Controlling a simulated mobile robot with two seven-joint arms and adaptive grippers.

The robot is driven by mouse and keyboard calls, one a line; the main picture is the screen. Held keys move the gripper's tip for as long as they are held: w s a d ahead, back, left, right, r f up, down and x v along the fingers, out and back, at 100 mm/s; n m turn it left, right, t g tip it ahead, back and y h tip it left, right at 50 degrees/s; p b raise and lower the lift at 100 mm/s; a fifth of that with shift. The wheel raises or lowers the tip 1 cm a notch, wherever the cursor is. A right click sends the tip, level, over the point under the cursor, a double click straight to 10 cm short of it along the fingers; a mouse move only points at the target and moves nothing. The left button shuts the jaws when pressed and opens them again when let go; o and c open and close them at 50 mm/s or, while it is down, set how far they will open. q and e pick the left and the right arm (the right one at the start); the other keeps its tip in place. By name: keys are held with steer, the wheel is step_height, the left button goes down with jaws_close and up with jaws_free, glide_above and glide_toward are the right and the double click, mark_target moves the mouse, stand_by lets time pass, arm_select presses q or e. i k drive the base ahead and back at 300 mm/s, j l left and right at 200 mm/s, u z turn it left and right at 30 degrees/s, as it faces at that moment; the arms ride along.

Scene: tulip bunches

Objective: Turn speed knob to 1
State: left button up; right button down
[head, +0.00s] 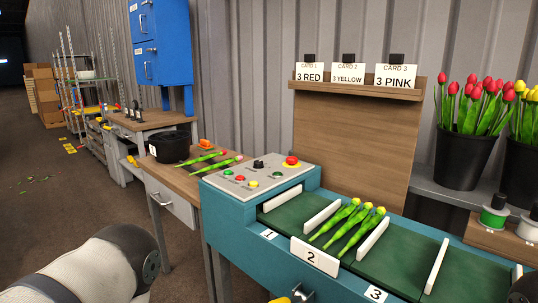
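The control panel (262,186) is a light grey plate on the left end of the teal conveyor. A black knob (258,166) stands near its back edge; its pointer and any number marks are too small to read. A large red button (291,161) on a yellow base is right of the knob. Smaller green, red and yellow buttons lie along the panel's front.
The green conveyor belt (285,208) has white dividers and numbered slots; several yellow tulips (349,222) lie in slot 2. A wooden card board (350,140) rises behind. A side table holds a black bin (169,146) and loose tulips. Buckets of tulips (465,150) stand right.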

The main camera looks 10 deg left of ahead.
mark_target(258, 164)
steer(key=i+j+z, duration=0.15)
steer(key=j+z, duration=0.2)
steer(key=j, duration=0.35)
steer(key=j+z, duration=0.3)
steer(key=j, duration=0.4)
